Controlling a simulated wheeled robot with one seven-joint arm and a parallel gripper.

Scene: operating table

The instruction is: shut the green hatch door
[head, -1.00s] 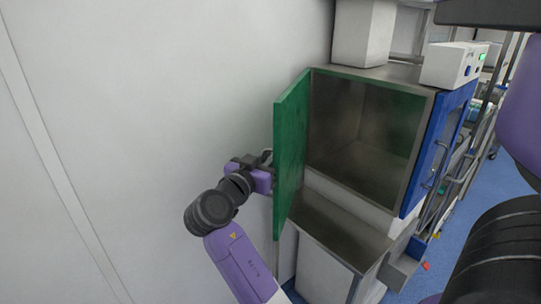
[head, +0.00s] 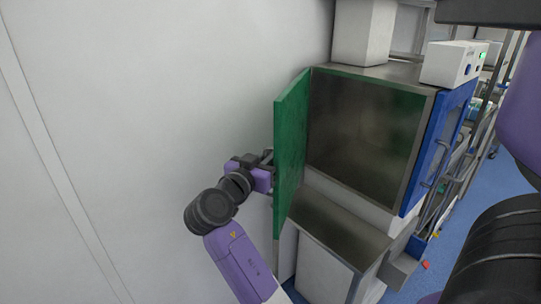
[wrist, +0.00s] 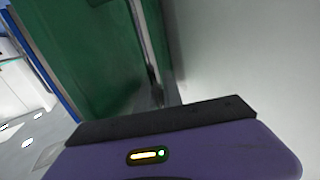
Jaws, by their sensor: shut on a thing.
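The green hatch door (head: 290,150) stands wide open at the left side of a steel hatch chamber (head: 365,125). My gripper (head: 266,160) is on the door's outer face, between the door and the white wall. It is shut on the door's handle; the fingertips are mostly hidden by the door's edge. In the wrist view the green door (wrist: 75,45) fills the left and middle. A grey metal bar, seemingly the door handle (wrist: 147,45), runs down beside it toward my gripper, whose fingers are hidden behind its purple body.
The white wall (head: 130,110) is close to my arm on the left. A steel ledge (head: 335,232) juts out below the opening. A blue-framed door (head: 437,145) is on the chamber's right side. White boxes (head: 364,32) stand on top. The chamber looks empty.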

